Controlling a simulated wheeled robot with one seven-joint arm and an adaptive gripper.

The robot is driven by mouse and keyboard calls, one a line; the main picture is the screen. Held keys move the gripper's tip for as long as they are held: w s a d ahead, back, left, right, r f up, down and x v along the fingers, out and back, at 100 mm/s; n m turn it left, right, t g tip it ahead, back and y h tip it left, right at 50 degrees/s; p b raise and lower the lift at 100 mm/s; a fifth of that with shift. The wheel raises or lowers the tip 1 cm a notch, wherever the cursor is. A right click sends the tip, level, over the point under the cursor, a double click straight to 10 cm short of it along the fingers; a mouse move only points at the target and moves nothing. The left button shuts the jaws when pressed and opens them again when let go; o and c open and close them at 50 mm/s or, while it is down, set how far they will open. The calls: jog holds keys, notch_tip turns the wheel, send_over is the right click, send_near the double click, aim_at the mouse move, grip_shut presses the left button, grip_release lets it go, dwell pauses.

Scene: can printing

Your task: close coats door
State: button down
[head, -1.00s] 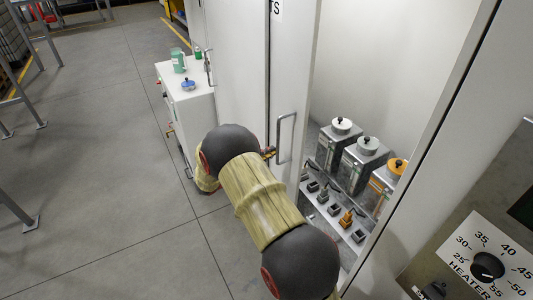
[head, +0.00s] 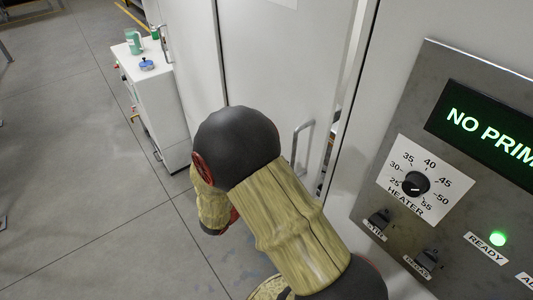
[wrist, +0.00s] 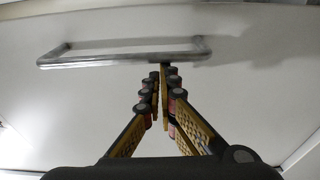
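The white coats door (head: 285,65) is almost closed in the head view, with a narrow gap (head: 336,125) along its right edge. Its grey bar handle (head: 299,143) stands near that edge. In the wrist view the handle (wrist: 120,60) runs across the white door panel (wrist: 70,115), just beyond my fingertips. My gripper (wrist: 160,78) has its fingers drawn together at the tips, with nothing seen between them. The fingertips are close to the handle and door; whether they touch is unclear. My arm hides the gripper in the head view.
A heater control panel (head: 450,180) with a knob, switches and a lit green lamp is at the right. A small white cabinet (head: 155,100) bearing a green mug (head: 133,42) and a blue item (head: 147,64) stands at the left. The grey floor (head: 75,150) at left is clear.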

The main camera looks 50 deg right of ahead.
jog(key=shift+s+a, duration=0.2)
jog(key=shift+s, duration=0.55)
jog(key=shift+s+a, duration=0.15)
jog(key=shift+s, duration=0.6)
jog(key=shift+s+a, duration=0.2)
jog(key=shift+s, duration=0.55)
jog(key=shift+f, duration=0.1)
jog(key=w+a, duration=0.1)
jog(key=a, duration=1.1)
jog(key=shift+w, duration=0.2)
